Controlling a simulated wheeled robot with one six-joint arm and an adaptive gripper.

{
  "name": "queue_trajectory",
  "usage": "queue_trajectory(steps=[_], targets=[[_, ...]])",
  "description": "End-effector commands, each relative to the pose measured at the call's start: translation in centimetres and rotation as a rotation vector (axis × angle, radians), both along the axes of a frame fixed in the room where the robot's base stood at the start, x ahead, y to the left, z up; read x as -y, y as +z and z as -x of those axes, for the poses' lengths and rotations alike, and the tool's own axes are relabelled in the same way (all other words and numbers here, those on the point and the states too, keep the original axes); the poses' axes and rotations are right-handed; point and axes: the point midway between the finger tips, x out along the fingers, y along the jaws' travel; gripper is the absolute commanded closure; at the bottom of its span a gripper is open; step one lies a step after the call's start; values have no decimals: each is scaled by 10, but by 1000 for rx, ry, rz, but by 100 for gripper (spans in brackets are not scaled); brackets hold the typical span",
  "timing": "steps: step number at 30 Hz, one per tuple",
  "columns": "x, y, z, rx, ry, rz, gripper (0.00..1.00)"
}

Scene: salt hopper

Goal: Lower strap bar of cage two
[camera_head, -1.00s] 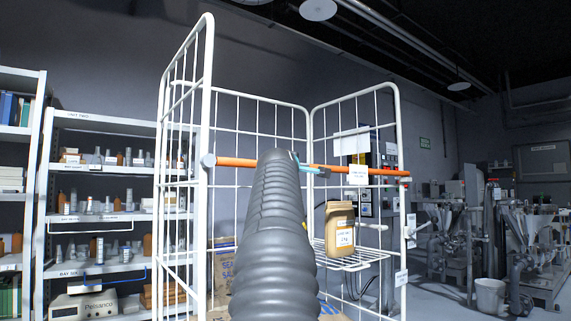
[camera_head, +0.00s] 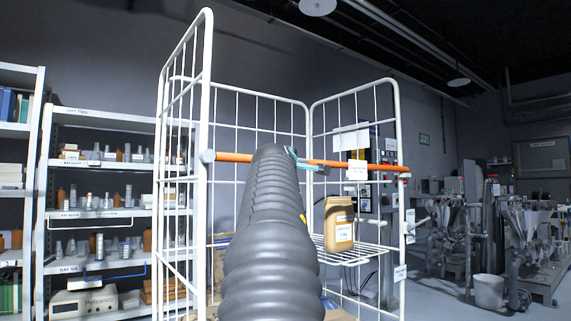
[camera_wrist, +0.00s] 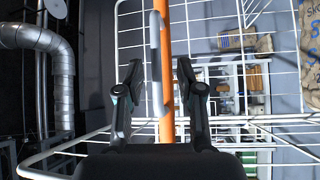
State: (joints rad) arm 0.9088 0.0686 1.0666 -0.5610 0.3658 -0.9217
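The orange strap bar (camera_head: 235,157) spans the front of the white wire cage (camera_head: 205,110), from the left post to the right post, nearly level. A white tag hangs from its right part. In the wrist view the bar (camera_wrist: 167,75) runs lengthwise between the two black fingers of my gripper (camera_wrist: 160,80). The fingers stand apart, with gaps visible on both sides of the bar, so the gripper is open. A pale rounded handle or loop lies just left of the bar there. In the head view my grey arm hides the bar's middle and most of the gripper.
Brown sacks (camera_wrist: 262,42) sit low in the cage. Shelving with bottles (camera_head: 100,160) is at left. A bucket (camera_head: 489,291) and machines (camera_head: 525,235) stand at right, with open floor before them.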

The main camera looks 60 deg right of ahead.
Motion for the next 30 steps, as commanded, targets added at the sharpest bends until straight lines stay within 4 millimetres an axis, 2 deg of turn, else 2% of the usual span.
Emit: queue_trajectory(steps=[9,15,20,30], targets=[[-48,-6,24,0,0,-1,63],[-68,-10,35,-1,-1,-2,63],[-75,-11,39,-2,-2,-2,63],[-76,-12,39,-1,-2,-2,63]])
